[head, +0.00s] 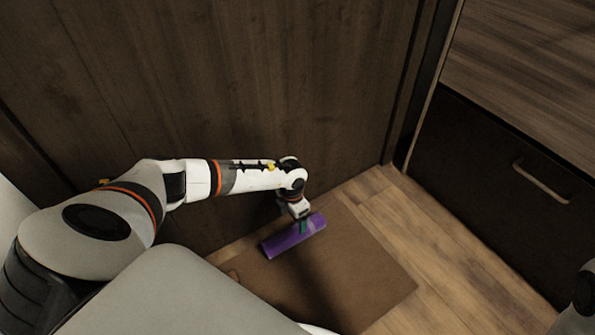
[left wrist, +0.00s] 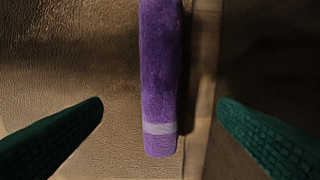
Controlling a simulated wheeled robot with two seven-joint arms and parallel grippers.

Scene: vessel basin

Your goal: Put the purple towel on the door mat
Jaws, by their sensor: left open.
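The purple towel (head: 283,242) is a rolled cylinder with a pale band near one end. It lies over the brown door mat (head: 345,285), near the mat's far left edge by the dark wooden panel. My left gripper (head: 303,226) is right above the towel, near its right end. In the left wrist view the towel (left wrist: 160,75) runs between the two green fingers of the open gripper (left wrist: 160,110), with a gap on each side. The mat (left wrist: 60,65) shows below. My right gripper is out of view.
A tall dark wooden panel (head: 240,90) rises right behind the mat. A dark drawer front with a handle (head: 541,180) stands at the right. Bare wood floor (head: 420,235) lies between the mat and the drawer.

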